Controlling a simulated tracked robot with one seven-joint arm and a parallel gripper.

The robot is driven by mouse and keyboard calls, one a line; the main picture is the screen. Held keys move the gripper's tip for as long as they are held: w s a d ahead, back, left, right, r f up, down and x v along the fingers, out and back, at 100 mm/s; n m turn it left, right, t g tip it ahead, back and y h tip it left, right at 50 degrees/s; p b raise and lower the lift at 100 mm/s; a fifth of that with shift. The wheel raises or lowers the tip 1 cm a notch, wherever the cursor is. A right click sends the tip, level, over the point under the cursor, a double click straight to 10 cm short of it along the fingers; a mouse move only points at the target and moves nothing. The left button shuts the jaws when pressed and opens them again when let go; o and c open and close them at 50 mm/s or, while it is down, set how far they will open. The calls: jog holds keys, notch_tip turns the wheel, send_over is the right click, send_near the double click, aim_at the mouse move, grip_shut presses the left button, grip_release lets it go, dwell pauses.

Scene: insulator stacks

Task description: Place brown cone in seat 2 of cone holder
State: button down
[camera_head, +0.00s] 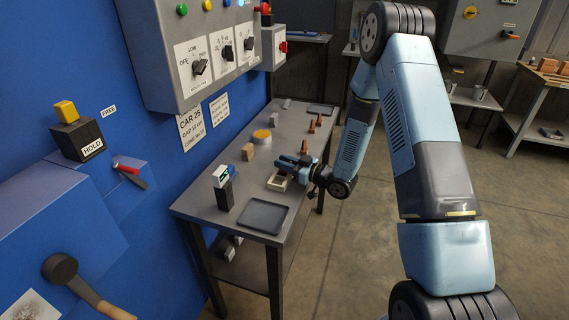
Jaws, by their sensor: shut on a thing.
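My gripper (285,164) is over the middle of the grey table (245,190), reaching in from the right with its fingers pointing left. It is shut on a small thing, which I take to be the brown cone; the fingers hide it. Just below the gripper is a small pale box-like holder (277,188) with dark openings, which may be the cone holder. Its seats are too small to tell apart, and the gripper covers part of it. Several orange-brown cones stand farther back on the right of the table, one nearer (304,147) and others behind (312,127).
A dark tray (263,216) lies at the table's near end, with a black post-like stand (224,194) left of it.

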jog(key=shift+f, duration=0.15)
jog(key=c, duration=0.9)
grip_release()
jog(key=shift+c, duration=0.2)
jog(key=v, duration=1.4)
jog(key=w+d+r+m+t+h, duration=0.1)
jog(key=w+d+r+h, duration=0.2)
jog(key=r+h, duration=0.15)
jog(key=w+d+r+t+h, duration=0.1)
jog(key=w+d+r+h, duration=0.1)
jog(key=w+r+h, duration=0.3)
jog(key=s+d+r+m+h, duration=0.2)
jog(key=s+d+r, duration=0.1)
jog(key=r, duration=0.3)
jog(key=s+d+r+m+h, duration=0.2)
jog(key=s+d+r+h, duration=0.15)
jog(key=r, duration=0.25)
jog(key=s+r+m+g, duration=0.2)
jog(key=s+r, duration=0.3)
jog(key=s, duration=0.9)
jog(key=s+a+r+m+g, duration=0.1)
jog(key=s+r+m+g, duration=0.2)
jog(key=s, duration=1.2)
notch_tip(320, 180, up, 2)
jog(key=shift+s+m+g, duration=0.15)
jog(key=shift+m+g, duration=0.15)
jog(key=shift+m, duration=0.7)
